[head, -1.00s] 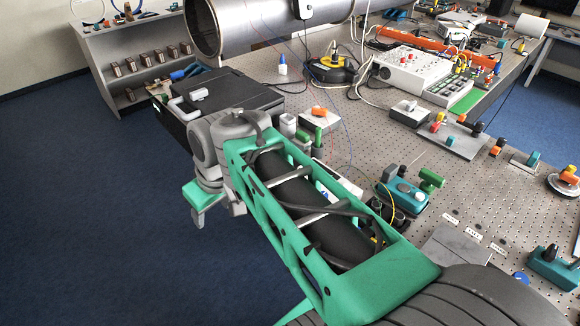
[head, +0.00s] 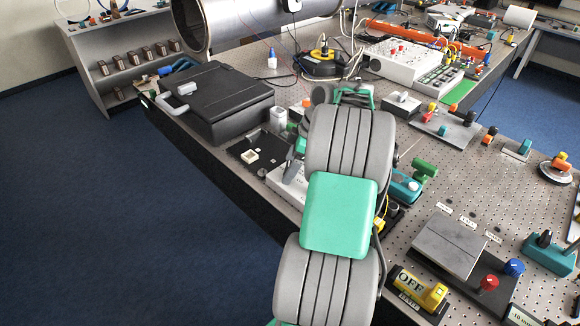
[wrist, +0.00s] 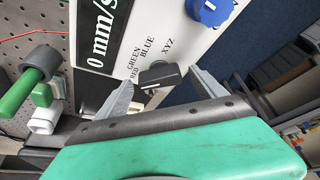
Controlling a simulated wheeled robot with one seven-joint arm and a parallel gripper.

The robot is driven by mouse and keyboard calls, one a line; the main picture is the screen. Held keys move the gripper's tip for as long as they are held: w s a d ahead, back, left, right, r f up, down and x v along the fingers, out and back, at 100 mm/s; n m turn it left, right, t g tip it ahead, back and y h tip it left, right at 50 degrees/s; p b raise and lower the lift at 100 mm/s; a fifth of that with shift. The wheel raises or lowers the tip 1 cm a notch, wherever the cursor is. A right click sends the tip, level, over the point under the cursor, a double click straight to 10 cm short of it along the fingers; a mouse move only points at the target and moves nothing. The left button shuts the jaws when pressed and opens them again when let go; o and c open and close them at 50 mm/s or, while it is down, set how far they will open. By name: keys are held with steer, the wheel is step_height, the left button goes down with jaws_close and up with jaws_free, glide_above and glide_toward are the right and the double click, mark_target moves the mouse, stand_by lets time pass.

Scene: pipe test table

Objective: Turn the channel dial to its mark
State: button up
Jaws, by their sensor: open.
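The black channel dial (wrist: 158,74) sits on a white panel (wrist: 185,45) in the wrist view. Labels RED, GREEN, BLUE and XYZ stand around it. A light line shows on the dial's lower left, but I cannot tell surely which label it points at. My gripper (wrist: 162,84) is open, with one finger left and one right of the dial; I cannot tell whether they touch it. In the head view the white instrument (head: 284,184) lies at the table's left edge, and my arm hides the dial and most of the gripper.
A blue knob (wrist: 208,12) and a "0 mm/s" display (wrist: 100,35) are close to the dial. A green-handled valve (wrist: 25,85) stands left of the panel. A black case (head: 215,103) sits behind on the table. Open floor lies left of the table edge.

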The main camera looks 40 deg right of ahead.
steer(key=shift+f, duration=0.15)
steer(key=c, duration=1.4)
